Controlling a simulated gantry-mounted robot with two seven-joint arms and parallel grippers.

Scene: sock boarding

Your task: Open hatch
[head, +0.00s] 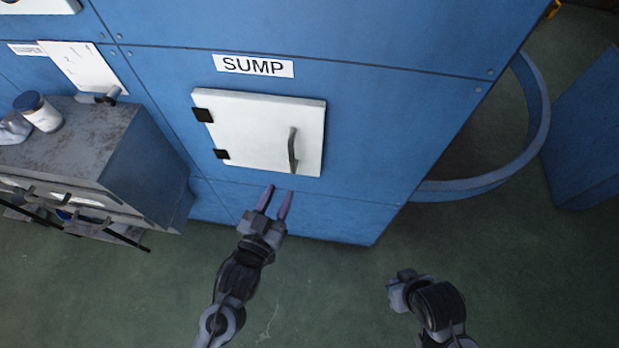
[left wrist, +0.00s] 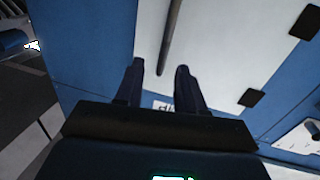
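The white hatch (head: 250,133) under the SUMP label (head: 253,66) looks shut against the blue panel. Its two black hinges are on the left edge, and its curved grey handle (head: 292,150) is near the right edge. My left gripper (head: 279,190) is open and empty, with its fingers pointing up toward the handle from just below the hatch. In the left wrist view the handle (left wrist: 171,38) appears as a dark bar beyond the gap between the two spread fingers (left wrist: 158,78), apart from them. My right gripper (head: 402,288) is low on the right, away from the hatch; its fingers are not clear.
A grey metal cabinet (head: 70,145) with a blue-lidded jar (head: 38,111) on top stands at the left. A curved blue rail (head: 500,180) and another blue panel (head: 590,140) are at the right. The green floor in front is open.

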